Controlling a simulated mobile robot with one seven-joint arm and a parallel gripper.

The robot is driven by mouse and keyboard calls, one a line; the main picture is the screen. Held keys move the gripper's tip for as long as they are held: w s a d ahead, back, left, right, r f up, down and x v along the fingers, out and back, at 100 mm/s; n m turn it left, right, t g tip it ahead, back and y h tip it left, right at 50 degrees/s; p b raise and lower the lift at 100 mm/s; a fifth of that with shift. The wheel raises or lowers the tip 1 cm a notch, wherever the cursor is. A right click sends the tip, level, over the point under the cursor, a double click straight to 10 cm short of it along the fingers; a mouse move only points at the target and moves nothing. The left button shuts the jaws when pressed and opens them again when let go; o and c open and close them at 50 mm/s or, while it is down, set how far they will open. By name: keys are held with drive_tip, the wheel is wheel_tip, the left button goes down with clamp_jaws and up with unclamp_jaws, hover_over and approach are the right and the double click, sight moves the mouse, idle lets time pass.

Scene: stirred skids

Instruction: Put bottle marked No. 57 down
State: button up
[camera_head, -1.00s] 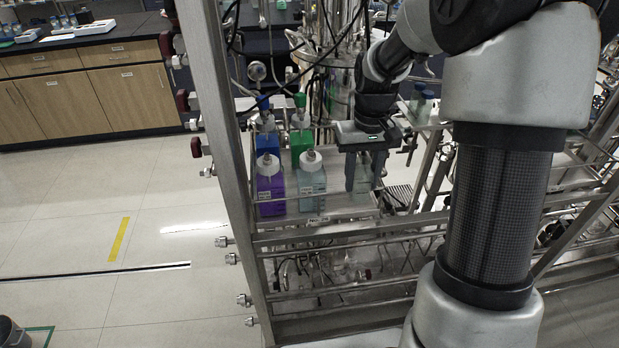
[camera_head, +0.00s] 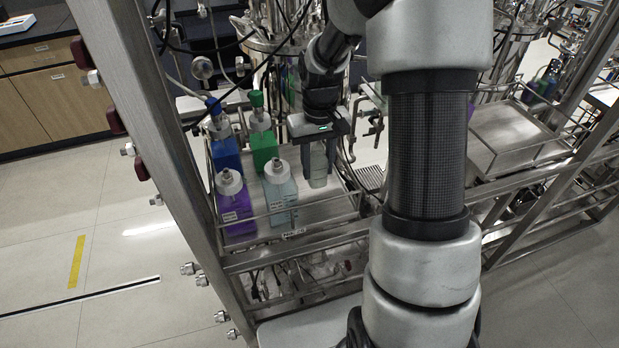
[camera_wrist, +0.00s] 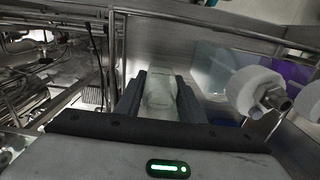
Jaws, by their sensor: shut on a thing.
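My gripper (camera_head: 318,165) is shut on a small clear bottle (camera_head: 319,168), with one finger on each side of it. The bottle looks upright, on or just above the metal tray (camera_head: 322,208) of the skid; I cannot tell whether its base touches. In the wrist view the bottle (camera_wrist: 160,95) shows pale and see-through between the two dark fingers (camera_wrist: 160,97). No number can be read on it.
Left of the gripper on the tray stand a pale bottle (camera_head: 281,200), a purple bottle (camera_head: 236,211), a green bottle (camera_head: 263,147) and a blue bottle (camera_head: 225,152). A rail rims the tray. An empty tray (camera_head: 508,150) lies to the right.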

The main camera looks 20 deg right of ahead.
sight(317, 179)
drive_tip(key=shift+f, duration=2.35)
drive_tip(key=shift+f, duration=0.15)
drive_tip(key=o, duration=1)
drive_tip(key=shift+o, duration=0.2)
